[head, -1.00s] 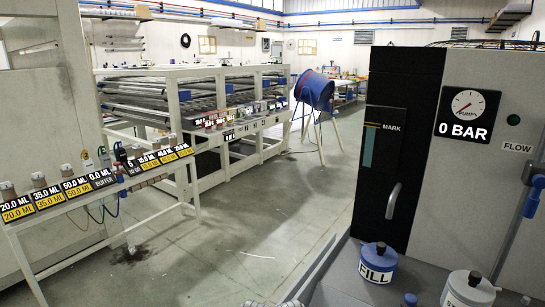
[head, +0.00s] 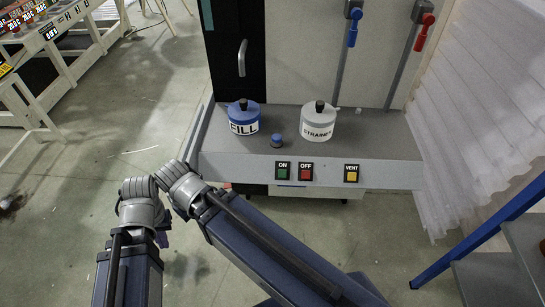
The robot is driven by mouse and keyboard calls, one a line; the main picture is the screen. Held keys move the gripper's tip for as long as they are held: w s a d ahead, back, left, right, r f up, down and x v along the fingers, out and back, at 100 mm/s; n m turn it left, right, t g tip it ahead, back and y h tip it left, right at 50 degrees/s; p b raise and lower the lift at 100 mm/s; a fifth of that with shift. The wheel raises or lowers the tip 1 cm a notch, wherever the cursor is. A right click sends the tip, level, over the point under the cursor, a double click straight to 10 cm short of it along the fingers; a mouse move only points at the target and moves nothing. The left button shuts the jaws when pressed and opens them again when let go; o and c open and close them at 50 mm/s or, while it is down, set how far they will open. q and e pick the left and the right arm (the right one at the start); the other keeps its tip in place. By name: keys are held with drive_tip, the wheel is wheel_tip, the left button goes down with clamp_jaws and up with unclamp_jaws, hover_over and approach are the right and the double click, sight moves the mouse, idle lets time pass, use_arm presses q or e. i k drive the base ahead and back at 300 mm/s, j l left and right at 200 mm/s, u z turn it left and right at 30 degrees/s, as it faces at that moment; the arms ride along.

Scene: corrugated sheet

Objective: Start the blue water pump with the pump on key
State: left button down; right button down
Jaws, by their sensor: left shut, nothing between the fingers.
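The pump on key is a green square button (head: 283,171) labelled ON, on the front edge of the grey shelf (head: 235,168) of the pump cabinet. The red OFF key (head: 305,171) is just to its right. The body of the blue water pump cannot be made out. My left gripper (head: 162,237) shows only as a small dark part beside my grey arm joints, mostly hidden by the arm. It is shut and empty, left of the shelf and apart from the ON key. My right gripper is not in view.
A blue FILL pot (head: 244,117), a white strainer pot (head: 318,122) and a small blue cap (head: 277,141) stand on the shelf. A yellow VENT key (head: 351,173) is at right. Blue (head: 352,30) and red (head: 424,32) valve handles are behind. Translucent corrugated sheet (head: 470,120) stands right. Left floor is open.

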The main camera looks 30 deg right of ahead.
sight(282, 173)
drive_tip(key=z, duration=1.15)
drive_tip(key=k+l, duration=0.05)
drive_tip(key=l, duration=0.05)
